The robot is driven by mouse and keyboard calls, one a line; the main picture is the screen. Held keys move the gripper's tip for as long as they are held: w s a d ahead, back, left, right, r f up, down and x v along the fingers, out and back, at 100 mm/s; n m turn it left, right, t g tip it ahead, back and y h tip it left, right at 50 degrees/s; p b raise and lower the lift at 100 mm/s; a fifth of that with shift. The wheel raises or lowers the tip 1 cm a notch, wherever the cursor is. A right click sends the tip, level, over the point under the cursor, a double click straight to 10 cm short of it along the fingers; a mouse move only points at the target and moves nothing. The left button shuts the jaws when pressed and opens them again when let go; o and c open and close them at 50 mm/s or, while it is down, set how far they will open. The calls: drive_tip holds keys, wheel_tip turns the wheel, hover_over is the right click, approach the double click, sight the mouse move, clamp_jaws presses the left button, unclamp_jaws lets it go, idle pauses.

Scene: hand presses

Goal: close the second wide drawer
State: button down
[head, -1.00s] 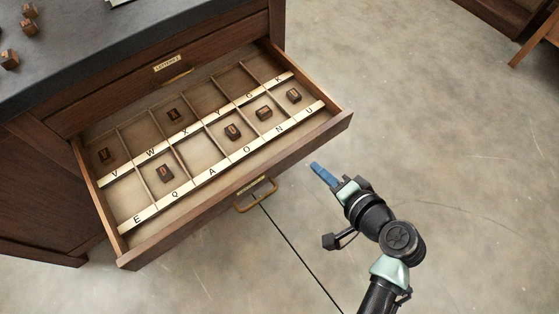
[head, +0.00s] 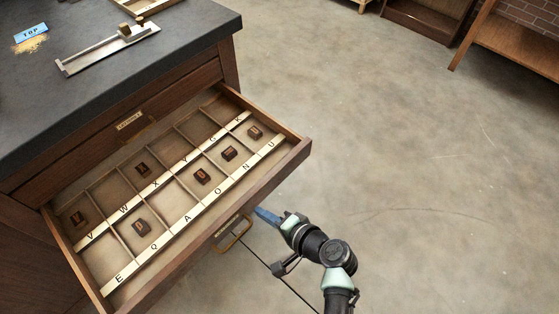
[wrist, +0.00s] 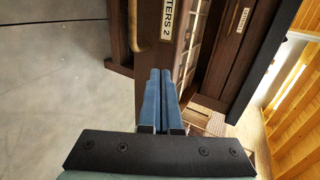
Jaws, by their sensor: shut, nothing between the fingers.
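The open wide drawer (head: 290,166) sticks far out of the dark wooden cabinet. It is divided into lettered compartments, several of them holding a small dark type block. Its front carries a brass handle (head: 236,232) and a label ending in "TERS 2" in the wrist view (wrist: 167,20). My gripper (head: 266,215) is shut and empty, its blue fingers close to the drawer front just right of the handle. In the wrist view the blue fingers (wrist: 160,85) point at the drawer front beside the label; I cannot tell whether they touch it.
A shut drawer with a brass label (head: 130,121) lies above the open one. The dark countertop (head: 190,50) holds a metal composing stick (head: 108,50) and a blue "TOP" card (head: 31,32). The concrete floor (head: 410,170) to the right is clear.

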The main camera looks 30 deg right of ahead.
drive_tip(key=shift+w+a+r, duration=0.1)
drive_tip(key=shift+w+a, duration=0.1)
drive_tip(key=shift+w, duration=0.45)
drive_tip(key=shift+w+a, duration=0.2)
drive_tip(key=shift+w, duration=0.45)
